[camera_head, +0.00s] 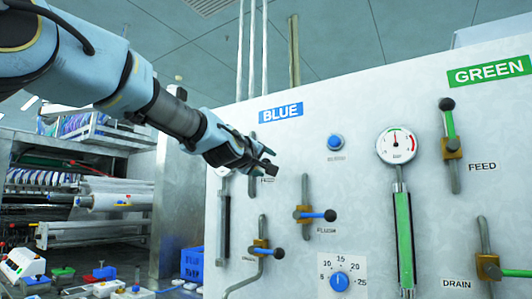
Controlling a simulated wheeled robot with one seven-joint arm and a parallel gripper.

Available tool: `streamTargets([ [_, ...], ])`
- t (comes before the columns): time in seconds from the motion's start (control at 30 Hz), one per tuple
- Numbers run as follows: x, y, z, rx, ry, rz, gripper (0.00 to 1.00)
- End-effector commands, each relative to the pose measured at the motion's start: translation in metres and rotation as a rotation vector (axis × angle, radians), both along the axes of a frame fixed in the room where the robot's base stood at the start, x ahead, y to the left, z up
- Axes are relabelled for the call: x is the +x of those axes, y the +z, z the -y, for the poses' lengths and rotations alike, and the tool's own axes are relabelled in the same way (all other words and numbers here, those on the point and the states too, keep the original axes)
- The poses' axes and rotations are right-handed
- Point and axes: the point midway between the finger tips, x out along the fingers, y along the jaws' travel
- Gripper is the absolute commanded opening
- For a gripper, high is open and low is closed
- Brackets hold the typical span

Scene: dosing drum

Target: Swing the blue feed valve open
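My gripper (270,161) is in front of the white panel, below the BLUE sign (281,112). It covers the spot where a grey vertical pipe (253,142) runs down beside a mostly hidden label that begins with F. The blue feed valve's body and lever are hidden behind my gripper, so its position does not show. The dark fingertips look slightly apart, but I cannot tell whether anything is between them or whether they touch the valve.
The FLUSH valve (316,215) has its blue lever sideways. Another blue-levered valve (265,250) sits lower left. A dial (339,281), a blue button (335,142) and a gauge (397,145) are nearby. The green FEED lever (449,123) points up. Machinery stands at left.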

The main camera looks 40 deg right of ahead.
Motion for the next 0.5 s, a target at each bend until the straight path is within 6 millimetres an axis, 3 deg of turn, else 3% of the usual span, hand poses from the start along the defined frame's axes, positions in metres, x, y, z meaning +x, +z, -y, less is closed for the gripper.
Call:
streamTargets([
  [0.5,0.0061,-0.0006,0.0126,-0.001,0.001,0.000,0.69],
])
